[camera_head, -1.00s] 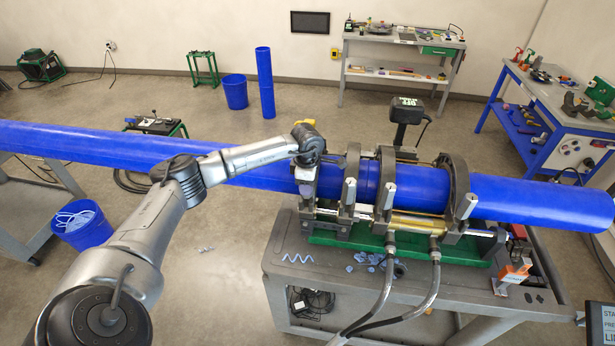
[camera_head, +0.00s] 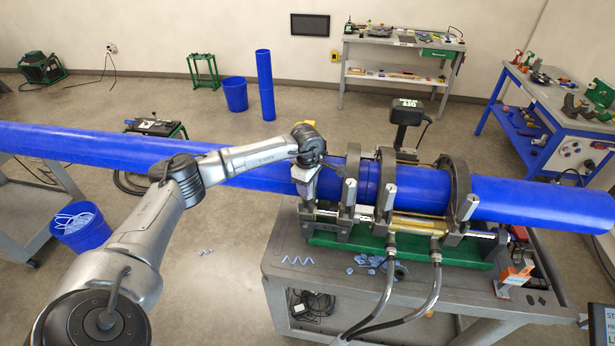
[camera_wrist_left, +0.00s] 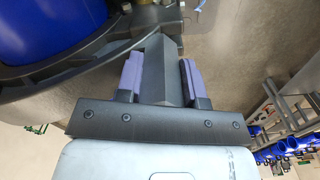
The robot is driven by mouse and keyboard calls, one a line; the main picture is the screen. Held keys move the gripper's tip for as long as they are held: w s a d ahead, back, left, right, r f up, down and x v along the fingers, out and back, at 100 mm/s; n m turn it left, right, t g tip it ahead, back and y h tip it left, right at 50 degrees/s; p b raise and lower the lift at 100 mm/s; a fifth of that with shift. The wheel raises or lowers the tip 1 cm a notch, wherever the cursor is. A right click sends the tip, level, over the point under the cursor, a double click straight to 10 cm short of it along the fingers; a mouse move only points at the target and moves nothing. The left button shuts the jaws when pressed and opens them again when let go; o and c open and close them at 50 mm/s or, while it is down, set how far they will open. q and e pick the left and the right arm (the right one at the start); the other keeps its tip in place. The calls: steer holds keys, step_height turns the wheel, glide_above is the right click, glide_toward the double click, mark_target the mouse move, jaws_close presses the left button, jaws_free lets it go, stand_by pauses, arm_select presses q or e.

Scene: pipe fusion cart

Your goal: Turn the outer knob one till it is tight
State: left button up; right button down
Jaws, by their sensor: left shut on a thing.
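My left gripper (camera_head: 304,193) is at the leftmost clamp of the fusion machine, beside the blue pipe (camera_head: 420,188). In the left wrist view, its two purple-padded fingers (camera_wrist_left: 162,80) stand on either side of a dark grey, angular knob (camera_wrist_left: 158,68) and are shut on it. In the head view the gripper and wrist hide that outer knob. Other clamp knobs with light grey handles show at the inner clamp (camera_head: 349,192), the middle clamp (camera_head: 390,197) and the right outer clamp (camera_head: 467,206). My right gripper is not in view.
The green machine base (camera_head: 330,238) stands on a grey cart (camera_head: 290,270). Two hoses (camera_head: 385,290) hang from its front. Blue shavings (camera_head: 365,260) lie on the cart top. The long blue pipe runs left behind my left arm. The floor left of the cart is mostly clear.

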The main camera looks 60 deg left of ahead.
arm_select(q)
steer(key=shift+m, duration=1.2)
steer(key=shift+m+b, duration=0.35)
steer(key=shift+m, duration=1.15)
steer(key=shift+m, duration=1.5)
